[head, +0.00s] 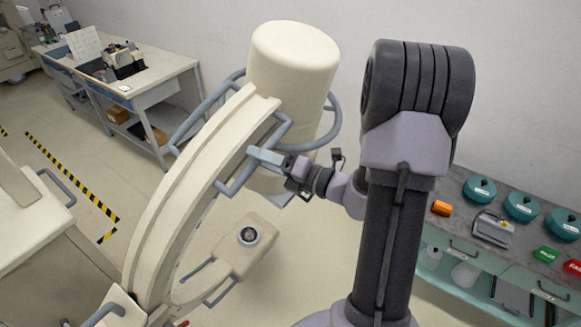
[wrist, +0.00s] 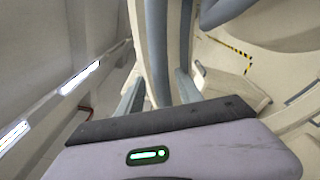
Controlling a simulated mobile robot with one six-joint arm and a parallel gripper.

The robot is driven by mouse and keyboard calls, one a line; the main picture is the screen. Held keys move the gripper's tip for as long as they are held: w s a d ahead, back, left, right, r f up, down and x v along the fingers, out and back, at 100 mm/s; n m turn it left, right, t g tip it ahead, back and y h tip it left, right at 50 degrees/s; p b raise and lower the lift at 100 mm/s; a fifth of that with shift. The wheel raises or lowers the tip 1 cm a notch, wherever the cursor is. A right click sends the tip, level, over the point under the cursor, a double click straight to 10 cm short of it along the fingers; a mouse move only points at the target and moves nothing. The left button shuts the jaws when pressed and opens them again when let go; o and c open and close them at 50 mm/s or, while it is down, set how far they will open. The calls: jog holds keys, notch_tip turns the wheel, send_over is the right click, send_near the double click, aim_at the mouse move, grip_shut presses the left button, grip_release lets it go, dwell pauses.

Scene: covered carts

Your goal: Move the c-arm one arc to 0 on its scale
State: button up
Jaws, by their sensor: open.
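The c-arm arc (head: 185,190) is a cream curved beam rising from the lower left to a large cream cylinder (head: 293,62) at its top. Blue-grey handle bars (head: 232,178) run along the arc's right side. My gripper (head: 258,155) is at the upper part of these bars, just below the cylinder. In the wrist view, my gripper (wrist: 158,90) has its two fingers apart. A blue-grey bar (wrist: 156,45) runs between them, against the cream arc (wrist: 136,40). I cannot tell whether either finger touches the bar. No scale reading is legible.
A workbench (head: 150,85) stands at the back left. A grey-topped cart (head: 500,255) with teal pots (head: 480,188) is at the right. Yellow-black tape (head: 70,180) marks open floor at left.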

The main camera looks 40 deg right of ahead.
jog(key=b+v, duration=0.2)
jog(key=v, duration=1.4)
jog(key=shift+b, duration=0.35)
jog(key=shift+d, duration=0.1)
